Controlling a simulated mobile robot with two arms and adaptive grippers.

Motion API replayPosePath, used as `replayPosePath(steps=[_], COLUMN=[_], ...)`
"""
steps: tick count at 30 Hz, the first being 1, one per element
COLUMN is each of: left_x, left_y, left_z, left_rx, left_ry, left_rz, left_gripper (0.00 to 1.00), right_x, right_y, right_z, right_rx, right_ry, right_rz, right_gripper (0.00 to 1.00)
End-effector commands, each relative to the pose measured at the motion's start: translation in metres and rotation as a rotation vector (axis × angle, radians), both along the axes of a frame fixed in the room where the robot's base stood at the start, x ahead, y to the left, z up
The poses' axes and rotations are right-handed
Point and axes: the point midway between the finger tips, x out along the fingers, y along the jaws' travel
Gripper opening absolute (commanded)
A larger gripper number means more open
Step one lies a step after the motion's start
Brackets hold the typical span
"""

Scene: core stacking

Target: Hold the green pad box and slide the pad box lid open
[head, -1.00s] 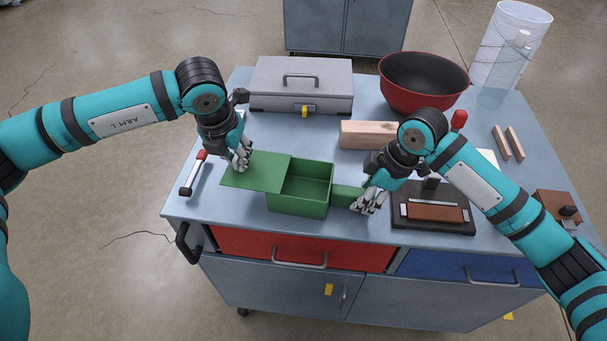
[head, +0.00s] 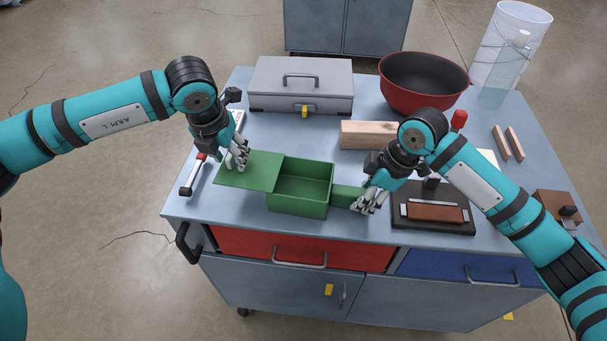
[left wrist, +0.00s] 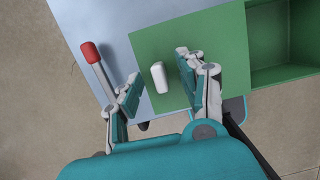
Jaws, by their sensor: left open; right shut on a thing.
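The green pad box (head: 300,202) sits near the front of the workbench with its inside partly exposed on the right. Its green lid (head: 245,172) is slid to the left, hanging out past the box's left side. In the left wrist view the lid (left wrist: 165,95) has a white knob (left wrist: 159,77) on it. My left gripper (head: 238,162) is over the lid; in the left wrist view its fingers (left wrist: 158,90) are open with the knob between them, apart from it. My right gripper (head: 367,202) is shut on the green handle (head: 346,195) at the box's right side.
A red-ended tool (head: 193,175) lies left of the lid, close to my left gripper. A grey case (head: 300,80), a red bowl (head: 423,82) and a wooden block (head: 368,134) stand behind. A dark tray (head: 433,222) with a brown block is right of my right gripper.

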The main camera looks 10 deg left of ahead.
Motion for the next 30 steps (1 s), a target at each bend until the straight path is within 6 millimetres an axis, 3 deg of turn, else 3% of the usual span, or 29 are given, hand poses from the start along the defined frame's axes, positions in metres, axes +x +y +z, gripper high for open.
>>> replayPosePath(steps=[5,18,24,30], left_x=[-0.003,-0.024,-0.028,-0.029], left_y=[0.0,0.002,0.002,0.002], left_z=[0.016,0.1,0.115,0.116], left_rx=[-0.001,-0.001,0.0,0.0], left_ry=[-0.004,-0.004,-0.001,0.0], left_rz=[-0.001,0.001,0.001,0.0], left_gripper=[0.4,0.4,0.4,0.4], right_x=[0.0,0.0,0.0,0.0], right_y=[0.0,0.0,0.0,0.0], right_z=[0.0,0.0,0.0,0.0], right_rx=[-0.002,-0.001,0.0,0.0], right_ry=[0.0,0.001,0.001,0.001], right_rz=[0.0,0.0,0.001,0.001], right_gripper=[0.0,0.0,0.0,0.0])
